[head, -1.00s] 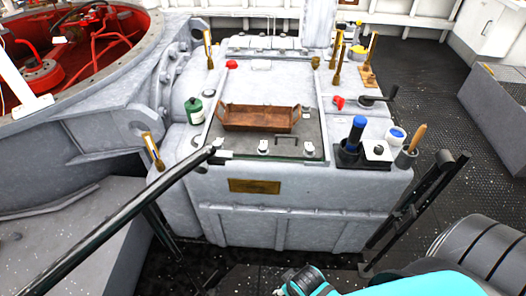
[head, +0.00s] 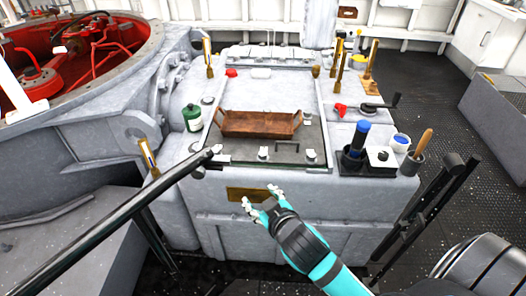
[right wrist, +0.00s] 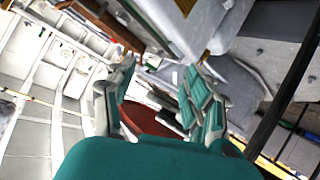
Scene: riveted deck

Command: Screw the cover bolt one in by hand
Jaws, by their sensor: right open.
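I cannot tell which is bolt one. My right gripper (head: 262,194) is open and empty in front of the housing, below the cover's front edge and near the brass plate. Its spread fingers also show in the right wrist view (right wrist: 158,85). My left gripper is out of view.
A brown wooden tray (head: 258,124) stands on the cover. A green bottle (head: 192,116) is at the left; a blue-topped tool (head: 357,138) and a cup with a wooden handle (head: 413,163) are at the right. A black rail (head: 110,225) crosses the lower left.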

